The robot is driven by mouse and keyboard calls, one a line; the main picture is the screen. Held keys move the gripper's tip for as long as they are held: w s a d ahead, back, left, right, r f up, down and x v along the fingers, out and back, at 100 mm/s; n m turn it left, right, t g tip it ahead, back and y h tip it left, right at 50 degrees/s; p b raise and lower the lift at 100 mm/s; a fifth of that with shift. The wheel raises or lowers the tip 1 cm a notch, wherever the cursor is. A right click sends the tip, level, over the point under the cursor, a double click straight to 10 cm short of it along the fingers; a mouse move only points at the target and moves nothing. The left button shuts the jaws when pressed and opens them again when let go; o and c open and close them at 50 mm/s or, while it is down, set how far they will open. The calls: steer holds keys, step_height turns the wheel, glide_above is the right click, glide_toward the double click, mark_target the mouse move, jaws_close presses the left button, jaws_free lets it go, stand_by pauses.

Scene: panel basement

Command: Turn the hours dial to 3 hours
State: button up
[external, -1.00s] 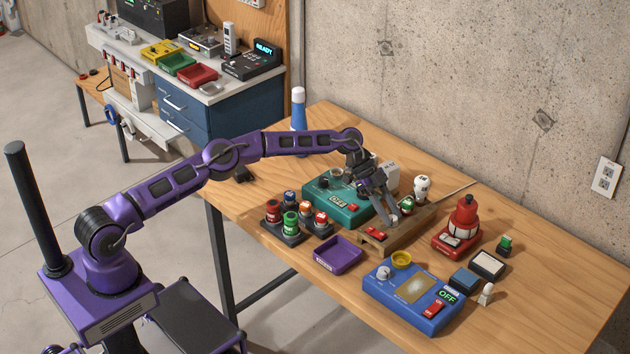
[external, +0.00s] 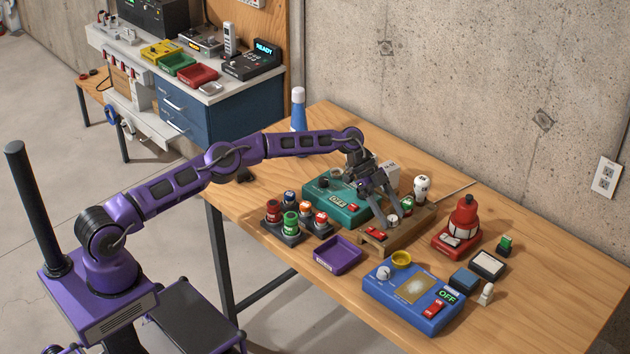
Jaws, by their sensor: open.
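No dial in view can be read as the hours dial; markings are too small. A teal box (external: 337,203) has a dark round knob (external: 323,183) and a small lit display (external: 338,201). A blue box (external: 414,296) has a pale knob (external: 383,273) on its left and a lit OFF sign. My gripper (external: 386,217) points down over the wooden stand (external: 399,235), right of the teal box. Its fingers are apart, with nothing seen held. I cannot tell whether they touch the stand or surround a small part there.
A rack of several coloured jars (external: 290,225) and a purple tray (external: 338,254) lie in front of the teal box. A red lantern-shaped device (external: 462,222) stands right of the stand. A white-topped bottle (external: 298,110) stands at the back.

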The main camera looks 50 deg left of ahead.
steer(key=v, duration=1.7)
steer(key=shift+a+r, duration=0.2)
